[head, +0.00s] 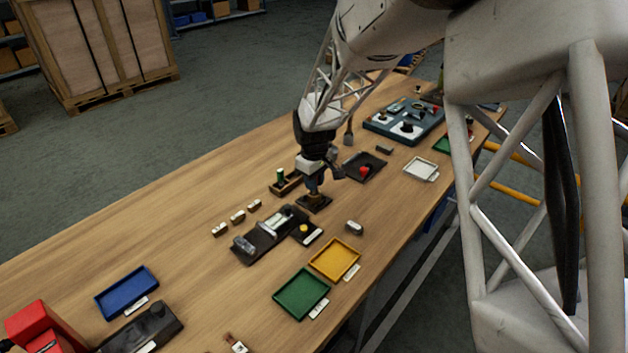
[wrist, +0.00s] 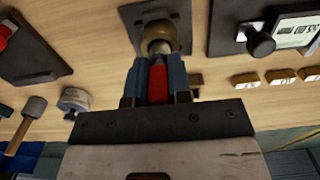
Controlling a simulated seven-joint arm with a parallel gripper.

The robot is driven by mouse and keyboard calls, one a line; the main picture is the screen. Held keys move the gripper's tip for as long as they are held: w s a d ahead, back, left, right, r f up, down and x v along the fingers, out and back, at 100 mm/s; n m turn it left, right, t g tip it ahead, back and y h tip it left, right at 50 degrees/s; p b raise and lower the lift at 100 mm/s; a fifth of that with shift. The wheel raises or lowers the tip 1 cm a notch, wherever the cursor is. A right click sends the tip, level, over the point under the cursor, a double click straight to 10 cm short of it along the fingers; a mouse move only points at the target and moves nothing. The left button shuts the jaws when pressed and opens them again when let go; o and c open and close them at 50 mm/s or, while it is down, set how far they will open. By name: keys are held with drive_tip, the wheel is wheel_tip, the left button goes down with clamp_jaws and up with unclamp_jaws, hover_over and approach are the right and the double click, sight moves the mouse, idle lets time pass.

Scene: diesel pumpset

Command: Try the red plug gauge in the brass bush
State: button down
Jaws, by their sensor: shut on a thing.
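My gripper (wrist: 158,70) is shut on the red plug gauge (wrist: 158,82), whose red handle shows between the two blue-grey fingers in the wrist view. The gauge's pale metal end (wrist: 159,47) points at the brass bush (wrist: 160,30), which stands on a dark square plate (wrist: 180,15). The pale end overlaps the bush in this view; I cannot tell whether it is inside the bore or just above it. In the head view my gripper (head: 314,183) points down over the dark plate (head: 323,205), and the fingers hide most of the gauge and bush.
A small rack with a green-handled gauge (head: 281,177) stands close left of my gripper. A dark fixture (head: 268,236) lies in front, and a dark plate with a red knob (head: 364,170) behind right. Yellow (head: 335,260), green (head: 301,294) and blue (head: 127,292) trays lie nearer.

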drive_tip(key=shift+f, duration=0.9)
idle(1.4)
drive_tip(key=shift+r, duration=2.3)
idle(1.3)
drive_tip(key=shift+r, duration=1.95)
